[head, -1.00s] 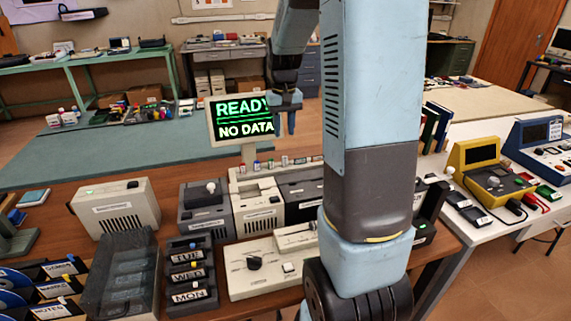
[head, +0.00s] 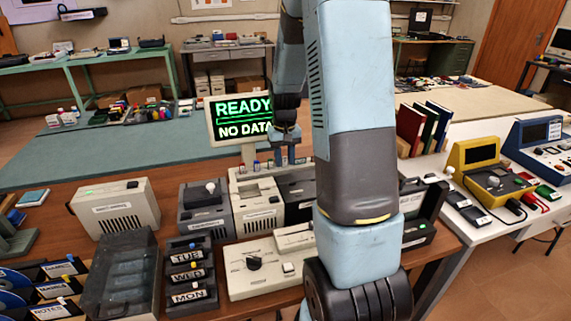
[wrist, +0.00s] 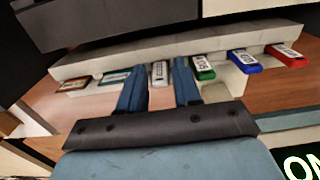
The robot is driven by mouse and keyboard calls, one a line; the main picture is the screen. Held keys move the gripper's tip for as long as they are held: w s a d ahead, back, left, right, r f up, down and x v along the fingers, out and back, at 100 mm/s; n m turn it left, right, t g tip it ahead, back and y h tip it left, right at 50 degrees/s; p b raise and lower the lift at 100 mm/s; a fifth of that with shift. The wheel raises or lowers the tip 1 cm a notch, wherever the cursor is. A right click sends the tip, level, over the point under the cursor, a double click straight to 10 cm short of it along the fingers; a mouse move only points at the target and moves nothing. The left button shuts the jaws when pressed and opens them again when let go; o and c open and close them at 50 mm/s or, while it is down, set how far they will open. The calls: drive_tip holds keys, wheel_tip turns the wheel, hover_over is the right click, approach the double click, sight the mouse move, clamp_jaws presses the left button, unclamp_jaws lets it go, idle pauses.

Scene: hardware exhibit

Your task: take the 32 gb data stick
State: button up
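A row of small data sticks sits in a pale rack in the wrist view: brown (wrist: 72,85), teal (wrist: 114,77), grey-white (wrist: 160,72), green (wrist: 203,68), blue (wrist: 244,61) and red (wrist: 287,55). Their labels are too small and turned for me to read surely, so I cannot tell which is 32 GB. My gripper (wrist: 161,82) is open. Its blue fingers point at the row, one on each side of the grey-white stick, with nothing visibly gripped. In the head view my gripper (head: 285,156) hangs over the rack (head: 240,176), just right of the screen's stand.
A screen (head: 240,120) reading "READY NO DATA" stands close left of my gripper. Boxy devices (head: 258,208) stand in front of the rack. A clear-lidded box (head: 122,275) and weekday-labelled holders (head: 189,272) are at front left. A white table (head: 490,215) with devices is at right.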

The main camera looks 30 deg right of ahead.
drive_tip(key=shift+c, duration=0.2)
clamp_jaws()
idle(0.3)
